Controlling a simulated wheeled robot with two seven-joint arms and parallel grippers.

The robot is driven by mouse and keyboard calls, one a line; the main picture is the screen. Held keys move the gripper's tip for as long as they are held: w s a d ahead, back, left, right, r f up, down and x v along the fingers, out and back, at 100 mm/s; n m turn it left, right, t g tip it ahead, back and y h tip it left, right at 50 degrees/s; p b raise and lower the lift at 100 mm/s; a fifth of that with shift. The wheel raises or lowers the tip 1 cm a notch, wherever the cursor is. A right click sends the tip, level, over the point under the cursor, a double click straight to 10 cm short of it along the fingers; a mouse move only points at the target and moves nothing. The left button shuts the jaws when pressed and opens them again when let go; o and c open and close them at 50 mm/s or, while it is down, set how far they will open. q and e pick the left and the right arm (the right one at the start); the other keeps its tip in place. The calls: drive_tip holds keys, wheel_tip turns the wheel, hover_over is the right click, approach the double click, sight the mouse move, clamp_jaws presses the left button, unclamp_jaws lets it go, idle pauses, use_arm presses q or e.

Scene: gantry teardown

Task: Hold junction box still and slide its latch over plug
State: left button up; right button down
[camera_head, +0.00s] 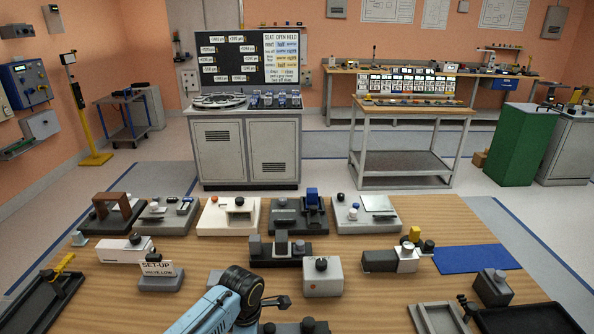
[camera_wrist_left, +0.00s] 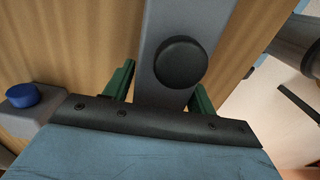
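My left arm's light blue end comes in at the bottom of the head view, with the left gripper (camera_head: 276,301) low over the table's near part. In the left wrist view, its green fingers (camera_wrist_left: 161,93) stand apart, one on each side of a grey bar with a round black knob (camera_wrist_left: 181,62). I cannot tell whether they touch the bar. Near the gripper in the head view is a dark part with black knobs (camera_head: 308,325), cut off by the frame. A pale box with a black knob (camera_head: 322,278) stands beyond. Which is the junction box, its latch and plug is unclear.
Several fixtures line the table's (camera_head: 400,215) far side. A grey block with a blue button (camera_wrist_left: 33,97) is beside the gripper in the wrist view.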

use_arm(q)
drive_tip(key=shift+o, duration=1.1)
